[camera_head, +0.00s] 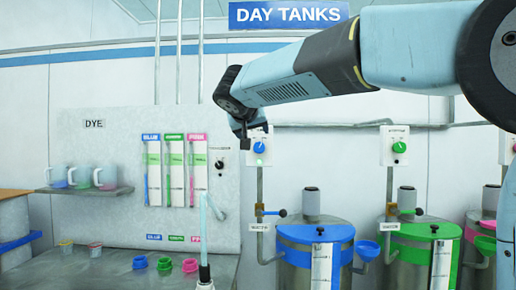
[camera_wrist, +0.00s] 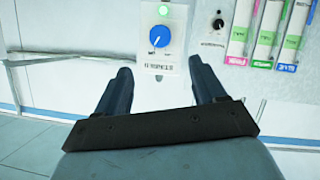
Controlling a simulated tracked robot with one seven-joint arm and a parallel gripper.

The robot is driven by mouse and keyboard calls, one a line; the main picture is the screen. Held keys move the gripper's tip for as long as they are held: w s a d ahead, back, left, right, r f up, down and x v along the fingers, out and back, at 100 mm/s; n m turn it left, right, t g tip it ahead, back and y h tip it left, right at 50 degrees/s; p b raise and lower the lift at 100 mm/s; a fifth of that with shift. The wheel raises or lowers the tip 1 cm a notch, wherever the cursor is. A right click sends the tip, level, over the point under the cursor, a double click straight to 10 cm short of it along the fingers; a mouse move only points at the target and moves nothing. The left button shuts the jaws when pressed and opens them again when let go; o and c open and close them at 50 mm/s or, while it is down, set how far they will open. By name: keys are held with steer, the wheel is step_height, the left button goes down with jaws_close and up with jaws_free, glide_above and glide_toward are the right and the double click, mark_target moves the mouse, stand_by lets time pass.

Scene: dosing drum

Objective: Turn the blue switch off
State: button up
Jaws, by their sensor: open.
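The blue switch is a round blue knob (camera_head: 259,147) on a small white wall box (camera_head: 258,160), above the blue-topped tank. In the wrist view the blue knob (camera_wrist: 160,36) shows at the upper middle with a white pointer mark, on its white plate (camera_wrist: 158,68). A pale green round lamp (camera_wrist: 164,10) shows at the top edge of that view. My gripper (camera_wrist: 162,72) is open and empty. Its two dark fingers point toward the plate, one on each side of its lower part. In the head view my gripper (camera_head: 243,135) is just left of the blue knob and partly hides the box.
A small black knob (camera_head: 220,165) sits on the dye panel to the left, near three dye gauges (camera_head: 174,170). A green knob (camera_head: 399,147) is on another box to the right. Tanks with a blue lid (camera_head: 300,233) and green lid (camera_head: 425,230) stand below.

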mark_target(258, 147)
steer(key=x, duration=1.3)
steer(key=shift+w, duration=0.4)
steer(key=c, duration=1.1)
